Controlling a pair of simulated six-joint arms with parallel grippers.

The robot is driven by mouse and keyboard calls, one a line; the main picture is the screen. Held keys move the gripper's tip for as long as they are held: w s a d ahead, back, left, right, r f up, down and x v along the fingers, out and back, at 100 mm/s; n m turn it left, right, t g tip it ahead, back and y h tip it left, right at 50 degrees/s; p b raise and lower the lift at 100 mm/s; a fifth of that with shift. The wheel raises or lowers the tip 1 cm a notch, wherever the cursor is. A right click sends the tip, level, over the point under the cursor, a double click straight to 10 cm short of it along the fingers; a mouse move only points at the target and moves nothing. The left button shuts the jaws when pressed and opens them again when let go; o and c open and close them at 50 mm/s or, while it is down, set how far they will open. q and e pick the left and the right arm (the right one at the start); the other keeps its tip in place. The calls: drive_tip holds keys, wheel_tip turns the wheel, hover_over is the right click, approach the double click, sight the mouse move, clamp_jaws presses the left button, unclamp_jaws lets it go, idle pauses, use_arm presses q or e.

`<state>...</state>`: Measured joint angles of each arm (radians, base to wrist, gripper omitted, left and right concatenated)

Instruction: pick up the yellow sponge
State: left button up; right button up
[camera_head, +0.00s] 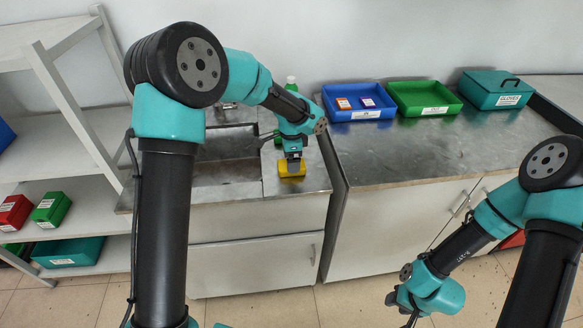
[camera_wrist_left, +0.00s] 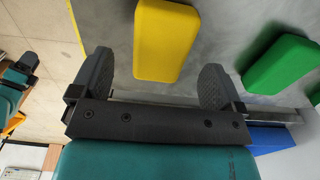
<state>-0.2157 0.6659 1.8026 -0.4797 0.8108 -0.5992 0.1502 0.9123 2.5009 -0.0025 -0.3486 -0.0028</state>
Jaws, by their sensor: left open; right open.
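The yellow sponge (camera_head: 292,170) lies on the metal counter just right of the sink, near its front edge. My left gripper (camera_head: 292,156) is right above or at the sponge and hides part of it in the head view. In the left wrist view the fingers of my left gripper (camera_wrist_left: 156,62) are spread apart. The yellow sponge (camera_wrist_left: 167,38) shows beyond and between their tips, not clamped. My right gripper (camera_head: 408,312) is open and empty at the lower right, in front of the cabinets; its fingers are partly out of view.
A green block (camera_wrist_left: 282,64) lies beside the sponge in the left wrist view. A bottle (camera_head: 291,86) stands behind my left arm. A blue tray (camera_head: 343,91), green tray (camera_head: 425,97) and teal box (camera_head: 495,91) stand on the right counter. The sink (camera_head: 222,160) is left.

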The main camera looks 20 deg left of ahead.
use_arm(q)
wheel_tip(320, 180, down, 3)
drive_tip(key=shift+f, duration=0.2)
idle(0.4)
drive_tip(key=c, duration=1)
drive_tip(key=shift+r, duration=0.15)
drive_tip(key=shift+w+r, duration=0.1)
drive_tip(key=shift+r, duration=1.45)
drive_tip(key=shift+s+d+r, duration=0.1)
drive_tip(key=shift+s, duration=0.25)
drive_tip(key=s+d, duration=0.1)
drive_tip(key=s, duration=0.4)
drive_tip(key=s+d+r, duration=0.1)
drive_tip(key=s, duration=0.4)
drive_tip(key=s+d, duration=0.2)
drive_tip(key=s, duration=0.2)
drive_tip(key=shift+s+r, duration=0.2)
drive_tip(key=shift+s, duration=0.2)
